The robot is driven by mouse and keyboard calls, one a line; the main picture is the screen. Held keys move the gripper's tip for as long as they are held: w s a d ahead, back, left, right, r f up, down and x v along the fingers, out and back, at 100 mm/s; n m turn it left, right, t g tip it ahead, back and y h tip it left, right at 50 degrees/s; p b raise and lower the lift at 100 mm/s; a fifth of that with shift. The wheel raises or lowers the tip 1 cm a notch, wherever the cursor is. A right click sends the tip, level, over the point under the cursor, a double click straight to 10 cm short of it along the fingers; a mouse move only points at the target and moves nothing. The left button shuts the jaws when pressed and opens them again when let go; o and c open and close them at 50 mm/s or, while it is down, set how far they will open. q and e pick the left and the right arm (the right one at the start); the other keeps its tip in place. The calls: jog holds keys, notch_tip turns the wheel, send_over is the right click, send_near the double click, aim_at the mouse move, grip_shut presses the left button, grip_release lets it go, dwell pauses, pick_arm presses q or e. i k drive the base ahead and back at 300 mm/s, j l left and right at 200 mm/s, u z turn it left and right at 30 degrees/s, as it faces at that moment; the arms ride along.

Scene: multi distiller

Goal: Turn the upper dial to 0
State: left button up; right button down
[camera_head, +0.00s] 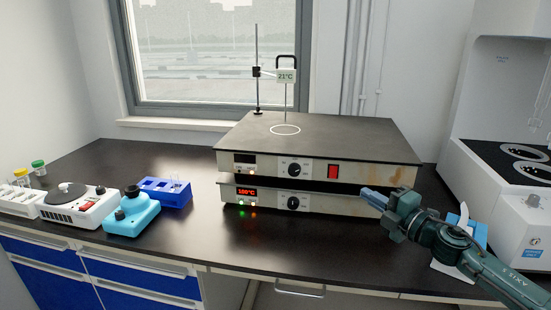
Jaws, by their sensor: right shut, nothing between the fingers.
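Two flat heating units are stacked on the black bench. The upper unit (355,172) has a round black upper dial (294,169) on its front, with a dark display (245,158) to the left and a red switch (332,171) to the right. The lower unit (330,206) has its own dial (293,203) and a lit red display (247,191) that seems to read 100°C. My right gripper (366,191) is shut and empty, in front of the right part of the units, below and right of the upper dial, apart from it. The dial's exact setting is too small to read.
A stand with a thermometer display (286,76) reading about 21°C rises at the upper unit. A blue rack (166,190), a blue device (131,215) and a white device (80,207) stand left. A white machine (505,200) stands right. The bench before the units is clear.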

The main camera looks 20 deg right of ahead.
aim_at(294, 169)
jog(key=k+l, duration=0.25)
jog(key=k, duration=0.2)
jog(key=k+l, duration=0.25)
jog(key=k, duration=0.25)
